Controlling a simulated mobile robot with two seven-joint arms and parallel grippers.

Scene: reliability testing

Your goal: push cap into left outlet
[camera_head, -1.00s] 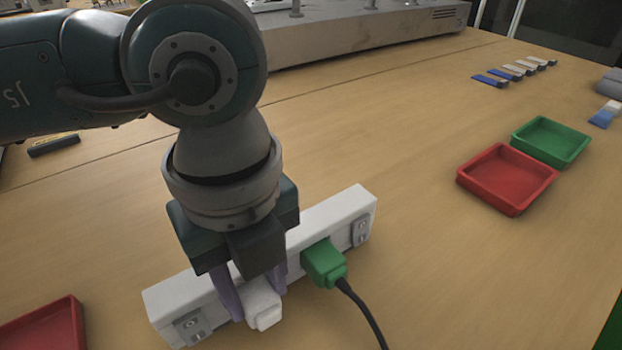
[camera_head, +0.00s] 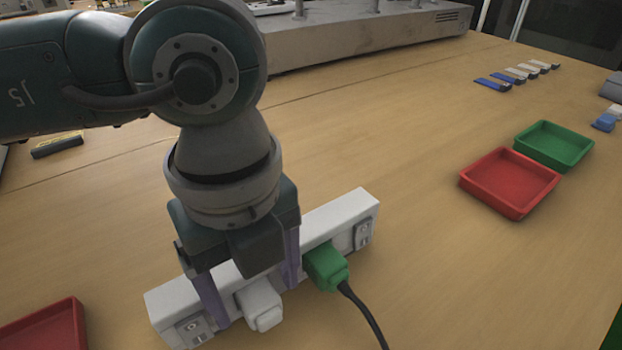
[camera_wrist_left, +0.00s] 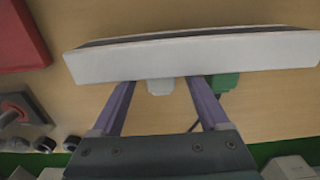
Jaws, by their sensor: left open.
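A long white power strip (camera_head: 335,222) lies at an angle on the table, with outlets showing near both ends. A white cap (camera_head: 262,308) sits at the strip's front face, left of a green plug (camera_head: 325,268) that is seated in the strip. My left gripper (camera_head: 252,302) is open, with its purple fingers on either side of the white cap, apart from it. In the left wrist view the cap (camera_wrist_left: 160,87) shows between the spread fingers (camera_wrist_left: 165,88), below the strip (camera_wrist_left: 200,58). The cap's contact with its outlet is hidden. My right gripper is not in view.
A black cable (camera_head: 366,315) runs from the green plug toward the front. A red tray (camera_head: 510,183) and a green tray (camera_head: 553,146) stand at right; another red tray (camera_head: 45,330) is at lower left. Several small blue and white pieces (camera_head: 515,75) lie at the back right.

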